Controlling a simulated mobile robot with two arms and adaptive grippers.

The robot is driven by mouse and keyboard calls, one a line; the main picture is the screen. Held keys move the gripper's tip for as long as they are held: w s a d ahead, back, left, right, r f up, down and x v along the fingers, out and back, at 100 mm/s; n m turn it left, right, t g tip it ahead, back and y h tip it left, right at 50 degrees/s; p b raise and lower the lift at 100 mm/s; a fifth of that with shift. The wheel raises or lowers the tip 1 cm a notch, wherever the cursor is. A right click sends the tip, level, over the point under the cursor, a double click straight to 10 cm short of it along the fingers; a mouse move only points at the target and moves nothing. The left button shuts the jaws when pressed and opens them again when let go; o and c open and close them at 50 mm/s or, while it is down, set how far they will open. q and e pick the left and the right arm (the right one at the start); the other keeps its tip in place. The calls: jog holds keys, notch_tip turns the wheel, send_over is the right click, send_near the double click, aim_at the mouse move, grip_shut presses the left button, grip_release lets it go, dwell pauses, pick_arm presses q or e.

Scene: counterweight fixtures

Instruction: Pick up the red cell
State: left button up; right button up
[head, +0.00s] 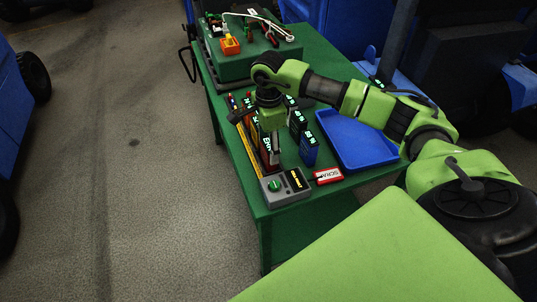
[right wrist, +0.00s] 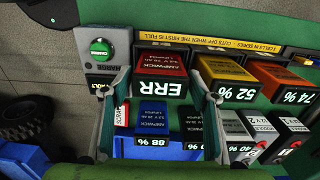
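The red cell (right wrist: 162,64) shows in the right wrist view, with a black end panel reading ERR. It sits in a row beside the grey charger box (right wrist: 106,45). In the head view the red cell (head: 266,158) is partly hidden by my right gripper (head: 273,152), which points down over the near end of the row. In the right wrist view the fingers of the right gripper (right wrist: 161,88) are apart, one toward each side of the red cell. I cannot tell whether they touch it. My left gripper is in neither view.
A red and white SCRAP sign (head: 328,176) lies near a blue tray (head: 357,161).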

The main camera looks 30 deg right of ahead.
jog(key=c, duration=1.2)
jog(key=shift+o, duration=0.2)
jog(key=shift+w+r, duration=0.1)
jog(key=shift+r, duration=0.05)
